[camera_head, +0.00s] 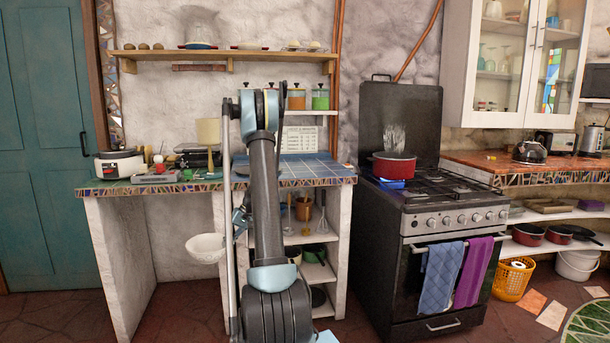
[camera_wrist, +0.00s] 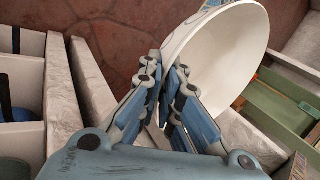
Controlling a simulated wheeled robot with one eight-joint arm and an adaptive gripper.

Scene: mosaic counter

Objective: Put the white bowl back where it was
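The white bowl (camera_head: 205,249) hangs in the air below the front edge of the mosaic counter, in the open space left of the shelves. In the wrist view the white bowl (camera_wrist: 228,52) is tilted, with its pale inside showing and a blue pattern on its outer edge. My gripper (camera_wrist: 170,80) is shut on the bowl's rim, with a finger on each side. In the head view my gripper (camera_head: 240,219) is beside the bowl's right rim, partly hidden by my arm.
The mosaic counter (camera_head: 310,170) has a blue tiled part. A white rice cooker (camera_head: 118,164), a lamp (camera_head: 208,133) and small items stand on its left. Shelves (camera_head: 310,237) are below it on the right. A stove (camera_head: 430,220) with a red pot (camera_head: 393,165) is further right.

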